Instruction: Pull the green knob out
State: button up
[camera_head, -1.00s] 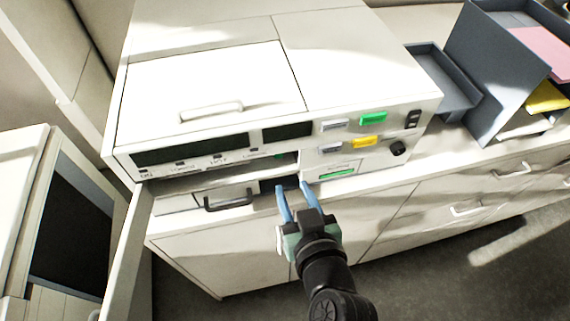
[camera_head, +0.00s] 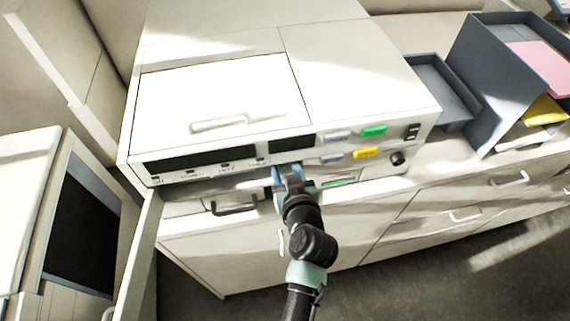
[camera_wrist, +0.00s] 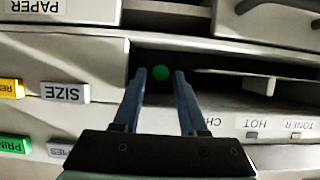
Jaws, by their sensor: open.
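The green knob (camera_wrist: 160,73) is a small round button in the dark recess of the white copier (camera_head: 372,80). In the wrist view, which is upside down, it lies between my two fingertips in the picture; whether they are around it or short of it I cannot tell. The knob is hidden in the head view. My gripper (camera_head: 288,172) has its blue fingers apart at the recess opening on the copier's front. It also shows in the wrist view (camera_wrist: 160,76), with nothing visibly held.
Buttons sit right of the recess, including a green one (camera_head: 374,131) and a yellow one (camera_head: 366,153). A drawer with a dark handle (camera_head: 234,209) is below left. An opened panel (camera_head: 137,258) stands at the left. Grey trays (camera_head: 474,75) are at right.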

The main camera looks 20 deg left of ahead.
aim_at(284, 167)
jog(key=shift+c, duration=0.4)
grip_shut()
jog(key=shift+s+d, duration=0.1)
jog(key=shift+s, duration=0.05)
jog(key=shift+s+d+b, duration=0.15)
jog(key=shift+s+d, duration=0.25)
jog(key=shift+s, duration=0.2)
jog(key=shift+s+d+b, duration=0.15)
jog(key=shift+s+d, duration=0.2)
jog(key=shift+s, duration=0.2)
jog(key=shift+s+d, duration=0.1)
jog(key=shift+o, duration=1.9)
grip_release()
